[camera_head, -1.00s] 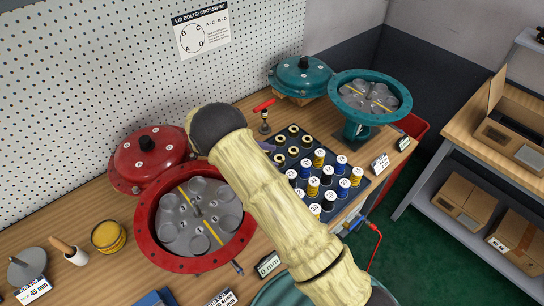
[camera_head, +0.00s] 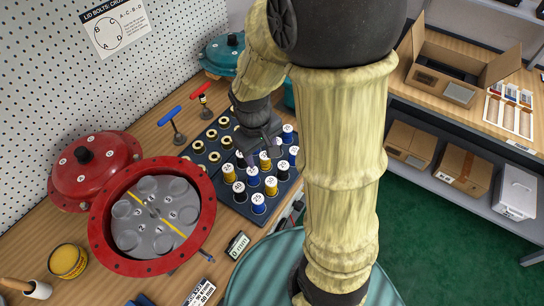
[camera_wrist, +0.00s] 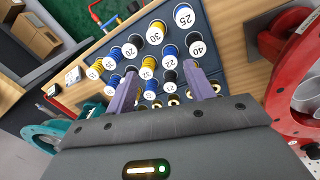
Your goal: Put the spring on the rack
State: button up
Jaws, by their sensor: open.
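The rack (camera_head: 216,174) is a dark board on the bench in the head view. Its near part holds upright springs in yellow, blue and black with numbered white tops, such as a blue one marked 25 (camera_head: 258,205). Its far part has several brass-coloured rings with dark centres. My gripper (camera_wrist: 162,88) is open, its two purple fingers pointing at the springs in the wrist view. A spring marked 22 (camera_wrist: 170,77) shows between the fingertips, and one marked 40 (camera_wrist: 196,48) is near the right finger. I cannot tell whether the fingers touch any. In the head view my arm partly hides the rack.
A red open housing (camera_head: 206,205) with grey cups stands left of the rack, its red lid (camera_head: 95,165) behind. A blue-handled tool (camera_head: 170,116) and a red-handled one (camera_head: 200,89) stand behind the rack. A teal lid (camera_head: 222,50) is farther back.

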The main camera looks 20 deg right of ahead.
jog(key=s+m, duration=0.1)
jog(key=s+d+r+m+t, duration=0.1)
jog(key=s+r+m+t+y, duration=0.1)
jog(key=s, duration=0.1)
jog(key=shift+s+d+m, duration=0.1)
jog(key=shift+d+m, duration=0.1)
jog(key=shift+m, duration=0.2)
dwell(0.8)
